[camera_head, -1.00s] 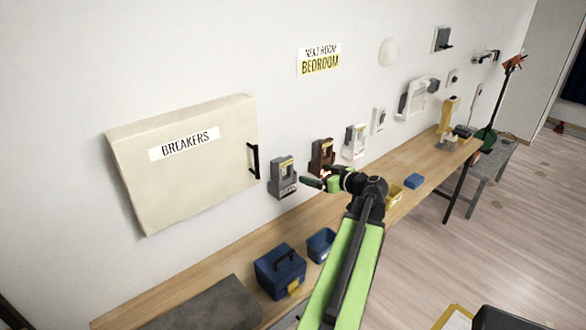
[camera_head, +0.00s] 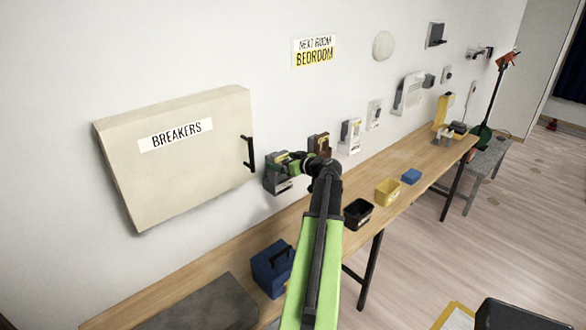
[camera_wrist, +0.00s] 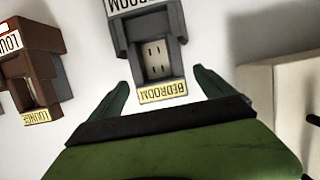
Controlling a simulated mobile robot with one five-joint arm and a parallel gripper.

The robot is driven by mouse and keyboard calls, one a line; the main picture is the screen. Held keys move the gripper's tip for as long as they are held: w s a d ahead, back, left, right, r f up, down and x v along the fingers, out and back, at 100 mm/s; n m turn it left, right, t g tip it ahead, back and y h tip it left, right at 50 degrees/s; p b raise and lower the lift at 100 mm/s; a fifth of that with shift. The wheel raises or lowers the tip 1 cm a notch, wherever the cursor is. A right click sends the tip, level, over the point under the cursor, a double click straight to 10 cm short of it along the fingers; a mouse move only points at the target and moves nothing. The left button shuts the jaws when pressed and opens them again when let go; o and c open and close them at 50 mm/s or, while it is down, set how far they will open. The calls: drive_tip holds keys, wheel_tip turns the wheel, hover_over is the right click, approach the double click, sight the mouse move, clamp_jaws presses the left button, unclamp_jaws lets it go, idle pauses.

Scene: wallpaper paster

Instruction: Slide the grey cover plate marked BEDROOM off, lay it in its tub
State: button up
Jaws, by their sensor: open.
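The grey cover plate marked BEDROOM (camera_wrist: 145,35) is on the wall in the wrist view, shown upside down, with a yellow BEDROOM label and a pale socket in its opening. In the head view the grey plate (camera_head: 277,183) is just right of the breaker box, partly hidden by my gripper (camera_head: 291,164). In the wrist view my gripper (camera_wrist: 161,78) is open, its green fingers on either side of the plate's label end, with gaps visible. A black tub (camera_head: 357,214) and a yellow tub (camera_head: 388,192) stand on the bench; I cannot tell which tub is the plate's.
The brown LOUNGE cover (camera_wrist: 30,55) is beside the grey one. A white cover (camera_head: 349,136) is farther right. The breaker box (camera_head: 180,150) with a black handle sticks out at left. A blue toolbox (camera_head: 270,268) and a small blue block (camera_head: 411,176) are on the bench.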

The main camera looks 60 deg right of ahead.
sight(280, 153)
drive_tip(key=shift+x, duration=1.1)
drive_tip(key=shift+c, duration=0.3)
drive_tip(key=c, duration=1.6)
drive_tip(key=shift+r+p, duration=2.6)
drive_tip(key=shift+r, duration=0.15)
wheel_tip(280, 153, up, 4)
drive_tip(key=p, duration=0.4)
drive_tip(key=shift+s, duration=0.2)
